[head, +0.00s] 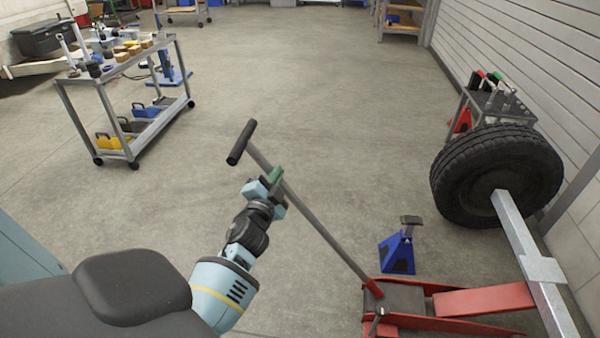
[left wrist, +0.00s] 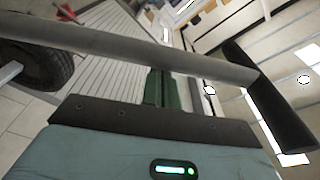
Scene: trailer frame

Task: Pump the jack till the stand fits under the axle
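The red floor jack (head: 440,322) stands at the lower right. Its long grey handle (head: 320,230) slants up left to a black crossbar (head: 241,142). The jack's red lifting arm (head: 485,300) reaches to the grey axle (head: 516,228); their contact is unclear. A blue jack stand (head: 397,254) with a grey top stands on the floor behind the jack, left of the axle. My left gripper (head: 276,174) has its green fingers together, lying across the handle below the crossbar. In the left wrist view, the handle (left wrist: 90,45) crosses the fingers (left wrist: 163,90) rather than running between them. My right gripper is out of view.
A black tyre (head: 470,165) is at the axle's far end. Behind it are a small tool rack (head: 500,105) and a red stand (head: 461,121) by the ribbed wall. A tool cart (head: 115,105) stands at the upper left. The middle floor is clear.

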